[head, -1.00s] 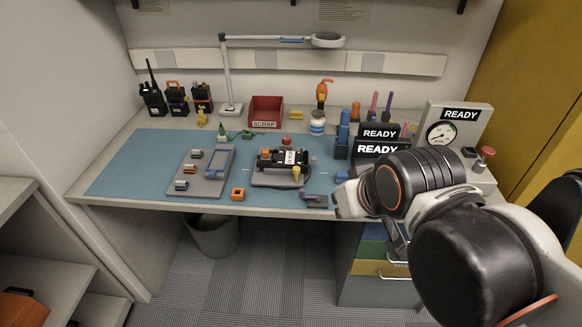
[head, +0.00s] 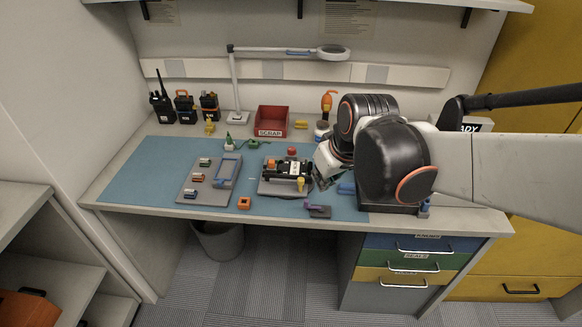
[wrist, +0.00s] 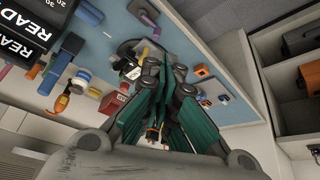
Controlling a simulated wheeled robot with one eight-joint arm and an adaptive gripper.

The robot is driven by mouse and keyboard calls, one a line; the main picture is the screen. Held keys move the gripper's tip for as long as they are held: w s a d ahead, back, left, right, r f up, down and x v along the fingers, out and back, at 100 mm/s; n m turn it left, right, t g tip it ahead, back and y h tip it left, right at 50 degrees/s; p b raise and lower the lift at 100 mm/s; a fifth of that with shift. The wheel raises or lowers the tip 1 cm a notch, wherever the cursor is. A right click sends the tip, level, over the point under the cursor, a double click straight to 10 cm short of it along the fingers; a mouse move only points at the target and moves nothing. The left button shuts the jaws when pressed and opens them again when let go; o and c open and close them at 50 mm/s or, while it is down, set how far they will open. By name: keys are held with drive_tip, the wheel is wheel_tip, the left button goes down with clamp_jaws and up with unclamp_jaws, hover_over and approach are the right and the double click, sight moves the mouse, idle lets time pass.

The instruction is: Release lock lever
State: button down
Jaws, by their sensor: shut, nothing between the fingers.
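A fixture (head: 275,189) on the blue mat holds a black radio (head: 285,168) with an orange part at its left end. A red knob (head: 292,151) stands behind it and a yellow piece (head: 300,184) at its front right. A grey piece with a purple lever-like bar (head: 318,210) lies by the mat's front edge. I cannot tell which part is the lock lever. My gripper (head: 320,184) is at the fixture's right side, pointing down. In the wrist view my gripper (wrist: 165,78) is shut and empty, and its fingers hide much of the fixture.
A grey tray (head: 190,196) with small parts and a blue frame (head: 228,172) lies left of the fixture. An orange block (head: 244,203) sits in front. A red scrap bin (head: 271,121), lamp (head: 236,90) and several radios (head: 185,107) stand at the back.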

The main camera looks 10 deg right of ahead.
sight(314, 206)
drive_tip(key=w+f+n+g+p, duration=0.1)
drive_tip(key=w+f+n+p, duration=0.1)
drive_tip(key=w+f, duration=0.3)
drive_tip(key=w, duration=0.3)
drive_tip(key=shift+w+a+f+g+y+p, duration=0.2)
drive_tip(key=shift+a+f+g+y+p, duration=0.15)
drive_tip(key=shift+f+g+y+p, duration=0.05)
drive_tip(key=b+x, duration=0.4)
drive_tip(key=x, duration=0.6)
